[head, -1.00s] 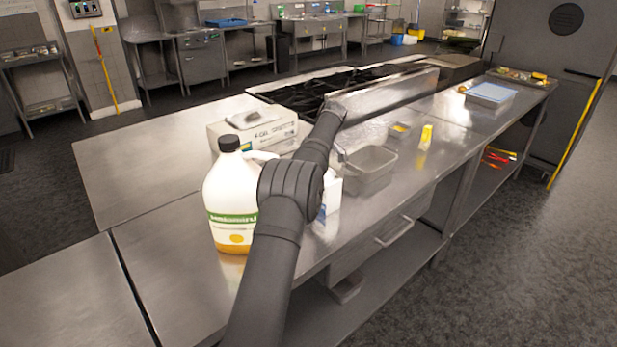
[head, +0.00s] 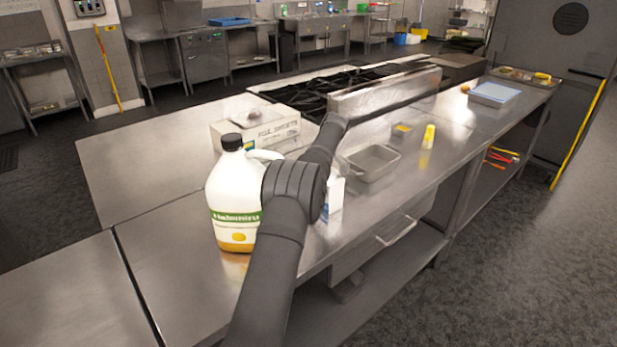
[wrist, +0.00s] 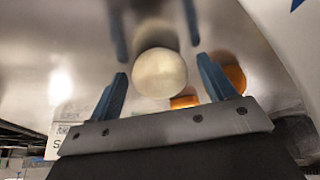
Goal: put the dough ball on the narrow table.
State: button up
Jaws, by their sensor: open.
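The dough ball (wrist: 160,73) is pale, round and smooth, and shows in the wrist view on a shiny steel surface that mirrors it. My gripper (wrist: 162,67) is open, with one blue finger on each side of the ball and gaps visible between. The ball and my gripper are hidden in the head view, behind my arm and the jug. Steel table tops show in the head view: a long counter (head: 180,290), a top behind it (head: 140,165) and one at lower left (head: 60,290). I cannot tell which is the narrow table.
A white jug (head: 225,190) with a black cap stands close left of my arm. A white box (head: 255,132) is behind it. A steel pan (head: 372,163), a yellow-labelled container (head: 428,137) and a stove (head: 320,90) lie to the right. The lower-left top is clear.

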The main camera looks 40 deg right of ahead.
jog(key=shift+r, duration=0.1)
jog(key=v, duration=1.2)
jog(key=x, duration=1.2)
jog(key=shift+r, duration=1.45)
jog(key=shift+f, duration=0.1)
